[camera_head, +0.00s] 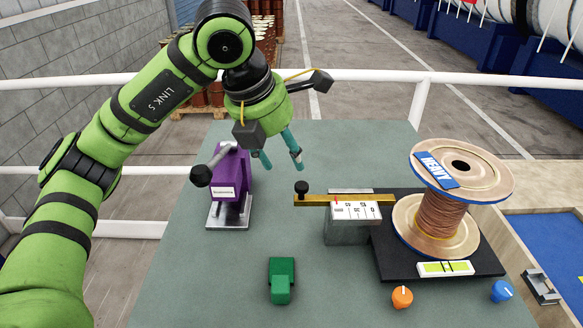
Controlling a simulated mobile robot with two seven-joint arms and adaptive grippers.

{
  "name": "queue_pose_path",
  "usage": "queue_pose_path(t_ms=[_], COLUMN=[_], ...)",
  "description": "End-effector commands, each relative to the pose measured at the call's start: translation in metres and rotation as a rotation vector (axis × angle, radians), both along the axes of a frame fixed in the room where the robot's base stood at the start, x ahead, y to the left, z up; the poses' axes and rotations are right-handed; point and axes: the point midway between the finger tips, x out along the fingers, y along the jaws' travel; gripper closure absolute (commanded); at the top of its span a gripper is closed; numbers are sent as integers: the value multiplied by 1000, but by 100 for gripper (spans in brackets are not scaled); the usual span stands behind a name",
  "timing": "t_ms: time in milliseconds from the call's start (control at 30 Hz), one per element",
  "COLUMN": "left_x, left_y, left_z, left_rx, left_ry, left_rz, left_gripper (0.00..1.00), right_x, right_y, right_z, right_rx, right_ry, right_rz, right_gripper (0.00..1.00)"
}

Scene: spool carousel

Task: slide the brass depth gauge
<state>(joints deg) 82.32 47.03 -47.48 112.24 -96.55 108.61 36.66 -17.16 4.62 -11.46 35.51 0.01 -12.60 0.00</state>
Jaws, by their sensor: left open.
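The brass depth gauge (313,200) is a flat yellow bar in the middle of the table. It has a black knob (301,188) at its left end. Its right part runs behind a white number scale (356,210) with a red mark, on a grey block (346,232). My left gripper (281,161) is above the table, up and left of the knob, pointing down. Its two teal fingers are apart with nothing between them, and it does not touch the gauge. My right gripper is not in view.
A purple device (233,176) with a lever stands left of the gauge. A large copper spool (440,222) stands on a black base at the right. A green block (282,279), an orange knob (402,297) and a blue knob (502,291) are nearer. The table's front middle is mostly clear.

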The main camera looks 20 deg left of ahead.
Motion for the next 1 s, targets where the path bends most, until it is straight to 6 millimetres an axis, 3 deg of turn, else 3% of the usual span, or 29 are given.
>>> queue_pose_path(t_ms=[233, 767, 867, 1000], left_x=[-10, -11, -10, -10], left_y=[4, 4, 4, 4], left_z=[25, 28, 38, 69], left_rx=[0, 0, 0, -1], left_ry=[-1, 0, 0, -1], left_rz=[-1, -1, -1, -1], left_gripper=[50, 50, 50, 50], right_x=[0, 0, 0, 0], right_y=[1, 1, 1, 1], right_z=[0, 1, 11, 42], right_rx=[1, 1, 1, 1], right_ry=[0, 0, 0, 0], right_rz=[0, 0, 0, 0], right_gripper=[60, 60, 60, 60])
